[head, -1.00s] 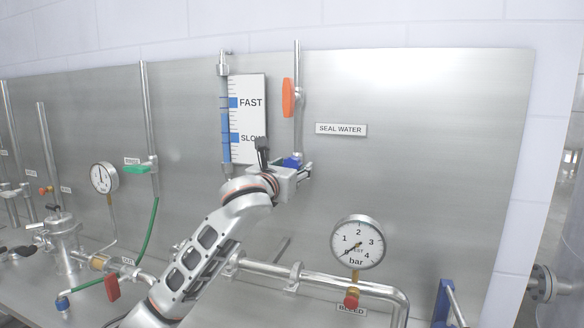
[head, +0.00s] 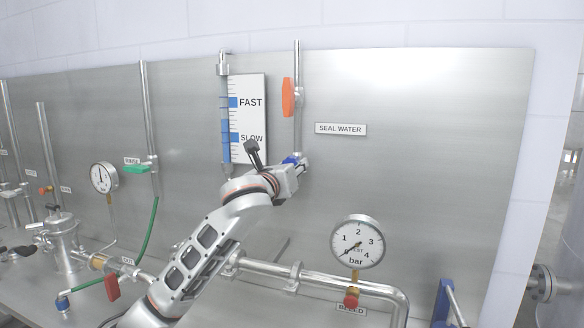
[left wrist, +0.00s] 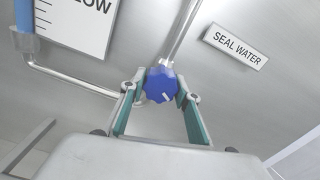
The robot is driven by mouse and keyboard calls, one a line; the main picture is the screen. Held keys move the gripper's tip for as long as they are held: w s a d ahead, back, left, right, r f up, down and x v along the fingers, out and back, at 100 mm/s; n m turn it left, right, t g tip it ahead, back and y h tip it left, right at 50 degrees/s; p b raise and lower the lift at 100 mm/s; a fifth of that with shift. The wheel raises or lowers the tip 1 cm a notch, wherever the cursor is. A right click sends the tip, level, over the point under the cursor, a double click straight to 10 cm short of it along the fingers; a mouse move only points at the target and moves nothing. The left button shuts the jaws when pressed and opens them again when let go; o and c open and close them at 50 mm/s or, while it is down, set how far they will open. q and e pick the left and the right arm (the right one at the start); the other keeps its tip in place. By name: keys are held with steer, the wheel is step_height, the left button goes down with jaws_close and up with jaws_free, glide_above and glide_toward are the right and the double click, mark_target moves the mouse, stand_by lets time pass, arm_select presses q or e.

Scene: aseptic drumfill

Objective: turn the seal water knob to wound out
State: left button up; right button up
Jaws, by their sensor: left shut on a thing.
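The seal water knob is a blue lobed knob with a white mark on its face. It sits in the middle of the left wrist view (left wrist: 160,85), between the two fingers. In the head view it shows as a small blue patch (head: 291,160) at the foot of the pipe, partly hidden by my left gripper (head: 296,172). My left gripper is shut on the knob, one finger on each side, as the left wrist view also shows (left wrist: 160,92). The SEAL WATER label (head: 341,129) is to the right. My right gripper is not in view.
A flow gauge marked FAST and SLOW (head: 247,92) stands left of the knob. An orange handle (head: 288,97) is on the pipe above it. A round pressure gauge (head: 357,242) and a red bleed knob (head: 351,301) are lower right. The panel at upper right is bare.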

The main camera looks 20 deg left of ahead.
arm_select(q)
steer(key=n, duration=0.6)
steer(key=shift+d+n, duration=0.1)
steer(key=shift+n, duration=0.2)
steer(key=n, duration=0.5)
steer(key=shift+r, duration=0.1)
steer(key=n, duration=0.4)
steer(key=shift+d, duration=0.1)
steer(key=n, duration=0.4)
steer(key=shift+r+n, duration=0.1)
steer(key=shift+n, duration=0.2)
steer(key=n, duration=0.3)
steer(key=shift+r, duration=0.1)
steer(key=shift+n, duration=0.6)
